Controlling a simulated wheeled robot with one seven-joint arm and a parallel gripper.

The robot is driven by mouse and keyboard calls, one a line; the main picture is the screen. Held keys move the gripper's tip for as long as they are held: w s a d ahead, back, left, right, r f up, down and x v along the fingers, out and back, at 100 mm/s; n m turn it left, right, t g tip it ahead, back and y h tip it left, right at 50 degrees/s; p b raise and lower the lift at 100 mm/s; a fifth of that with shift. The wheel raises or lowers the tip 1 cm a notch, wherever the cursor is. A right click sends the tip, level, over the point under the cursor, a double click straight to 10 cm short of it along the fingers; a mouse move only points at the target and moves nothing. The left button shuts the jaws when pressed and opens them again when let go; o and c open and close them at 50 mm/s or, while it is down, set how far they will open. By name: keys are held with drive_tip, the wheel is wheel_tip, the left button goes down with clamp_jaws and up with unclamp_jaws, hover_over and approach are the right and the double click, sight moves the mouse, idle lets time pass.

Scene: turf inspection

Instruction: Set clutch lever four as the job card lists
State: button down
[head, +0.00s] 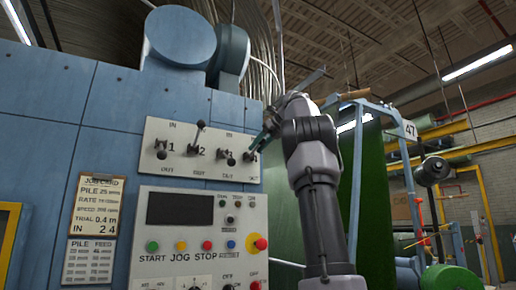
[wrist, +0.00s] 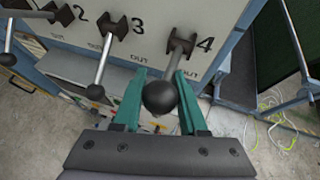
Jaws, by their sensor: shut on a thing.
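Clutch lever four (wrist: 160,97) is a grey shaft with a black ball knob, beside the printed 4 in the wrist view. Its knob hangs toward the OUT side, much like lever three (wrist: 95,92). My gripper's teal fingers (wrist: 160,76) are shut on lever four, one on each side near the knob. In the head view my gripper (head: 268,138) reaches the right end of the lever plate (head: 180,178), partly covering lever four (head: 249,156). The job card (head: 97,204) hangs at left and reads IN 2 4.
Lever two (head: 200,125) points up toward IN; lever one (head: 161,153) and lever three (head: 230,160) point down toward OUT. Lever three stands close to my gripper. Below is a control panel (head: 180,246) with buttons and a red stop knob (head: 260,243). Loose cables lie on the floor (wrist: 275,125).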

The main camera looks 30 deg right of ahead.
drive_tip(key=shift+c, duration=2.3)
unclamp_jaws()
drive_tip(key=shift+s+a+r, duration=0.2)
drive_tip(key=shift+r, duration=0.1)
drive_tip(key=v, duration=0.9)
drive_tip(key=shift+s+d, duration=0.2)
drive_tip(key=shift+s+d+r, duration=0.1)
drive_tip(key=shift+s+r, duration=0.25)
drive_tip(key=shift+s, duration=0.1)
drive_tip(key=shift+c, duration=0.3)
